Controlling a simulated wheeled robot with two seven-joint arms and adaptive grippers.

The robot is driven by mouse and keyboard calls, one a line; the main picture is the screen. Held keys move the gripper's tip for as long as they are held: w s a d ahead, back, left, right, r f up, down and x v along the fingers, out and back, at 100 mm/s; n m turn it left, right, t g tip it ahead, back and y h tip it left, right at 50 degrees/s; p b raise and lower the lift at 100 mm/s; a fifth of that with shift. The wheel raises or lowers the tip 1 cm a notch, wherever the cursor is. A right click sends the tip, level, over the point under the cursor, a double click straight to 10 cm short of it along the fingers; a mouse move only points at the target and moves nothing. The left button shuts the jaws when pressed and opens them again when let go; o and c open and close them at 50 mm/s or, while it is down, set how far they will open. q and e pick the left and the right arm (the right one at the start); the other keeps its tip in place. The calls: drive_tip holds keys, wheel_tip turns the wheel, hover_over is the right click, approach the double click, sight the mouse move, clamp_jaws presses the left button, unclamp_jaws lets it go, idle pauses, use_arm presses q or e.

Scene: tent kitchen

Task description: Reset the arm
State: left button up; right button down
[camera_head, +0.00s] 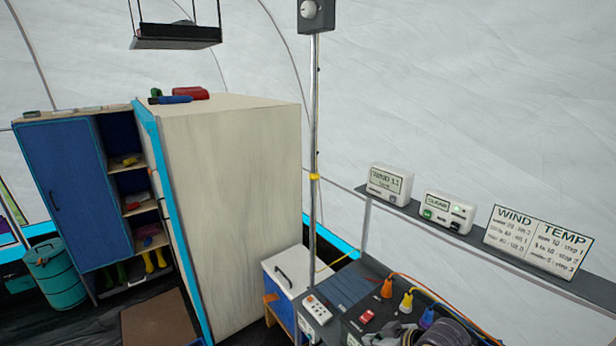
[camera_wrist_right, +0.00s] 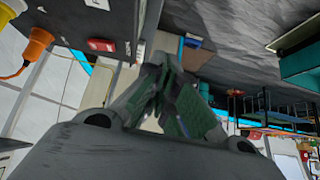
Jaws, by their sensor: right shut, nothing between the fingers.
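My right gripper (camera_wrist_right: 163,75) shows in the right wrist view, its two fingers with green pads drawn together at the tips, shut and empty. It touches nothing that I can make out. My left gripper is in neither view. A grey rounded shape at the bottom right of the head view may be part of my right arm, but I cannot tell.
A tall beige cabinet (camera_head: 240,200) stands mid-picture, with a blue cupboard (camera_head: 75,200) left of it. A dark panel (camera_head: 355,290) with an orange plug (camera_head: 386,288) is at lower right.

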drive_tip(key=s+d+f+m+g+h, duration=0.1)
drive_tip(key=s+d+f+m+h, duration=0.15)
drive_tip(key=s, duration=0.55)
drive_tip(key=s+d+f+m+g+h, duration=0.1)
drive_tip(key=s+d+f+m+h, duration=0.15)
drive_tip(key=s, duration=0.65)
wheel_tip(320, 180, down, 32)
drive_tip(key=s+g, duration=0.2)
drive_tip(key=s+d+f, duration=0.2)
drive_tip(key=s+f, duration=0.8)
drive_tip(key=s, duration=0.1)
drive_tip(key=s+d+f+g, duration=0.1)
drive_tip(key=s+d+f, duration=0.1)
drive_tip(key=s+f, duration=0.9)
drive_tip(key=shift+s+d+b, duration=0.2)
drive_tip(key=shift+d+b, duration=0.05)
drive_tip(key=shift+b, duration=0.1)
drive_tip(key=shift+w+f, duration=0.1)
